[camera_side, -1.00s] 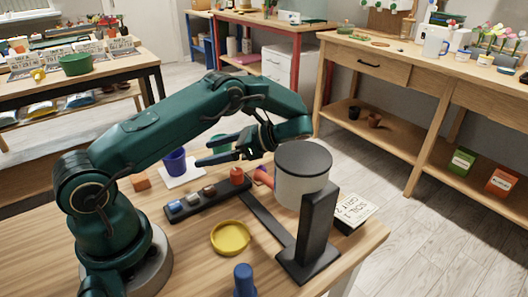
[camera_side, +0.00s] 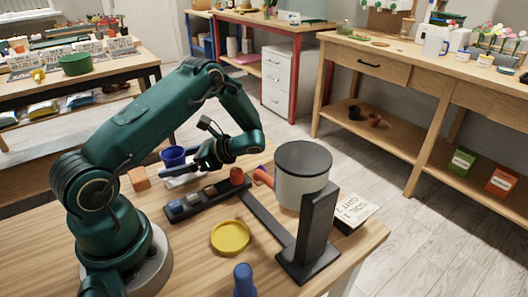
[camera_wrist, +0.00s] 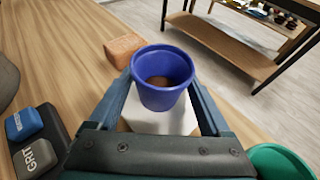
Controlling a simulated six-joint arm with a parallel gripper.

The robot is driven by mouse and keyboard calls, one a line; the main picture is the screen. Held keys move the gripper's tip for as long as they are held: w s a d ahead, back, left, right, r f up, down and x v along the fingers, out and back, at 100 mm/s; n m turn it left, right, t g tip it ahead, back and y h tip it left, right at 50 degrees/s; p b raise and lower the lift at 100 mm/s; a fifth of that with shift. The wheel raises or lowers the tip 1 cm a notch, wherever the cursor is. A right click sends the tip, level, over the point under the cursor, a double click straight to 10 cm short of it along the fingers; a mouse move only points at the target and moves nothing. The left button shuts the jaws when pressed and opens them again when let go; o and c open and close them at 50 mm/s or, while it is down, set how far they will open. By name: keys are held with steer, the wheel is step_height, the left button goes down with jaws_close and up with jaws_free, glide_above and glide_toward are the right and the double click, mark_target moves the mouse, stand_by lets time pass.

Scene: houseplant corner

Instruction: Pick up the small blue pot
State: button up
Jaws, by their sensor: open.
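The small blue pot (camera_wrist: 160,97) stands upright in the wrist view, with brown soil inside, on a white square (camera_wrist: 145,116). In the side view the blue pot (camera_side: 174,155) shows only in part, behind my gripper. My gripper (camera_wrist: 158,80) is open in the wrist view, one finger on each side of the pot. The pot lies between the fingers, and I cannot tell whether either finger touches it. In the side view my gripper (camera_side: 180,172) is low at the pot.
An orange block (camera_wrist: 125,48) lies just beyond the pot. A green pot (camera_wrist: 280,163) stands close at the right. A dark rack with a blue block (camera_wrist: 24,124) and a grey GRIT block (camera_wrist: 38,156) is at the left. A yellow saucer (camera_side: 230,249) lies nearer the side camera.

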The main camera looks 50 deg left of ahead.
steer(key=shift+a, duration=0.1)
steer(key=shift+c, duration=0.4)
steer(key=c, duration=1)
steer(key=shift+c, duration=0.2)
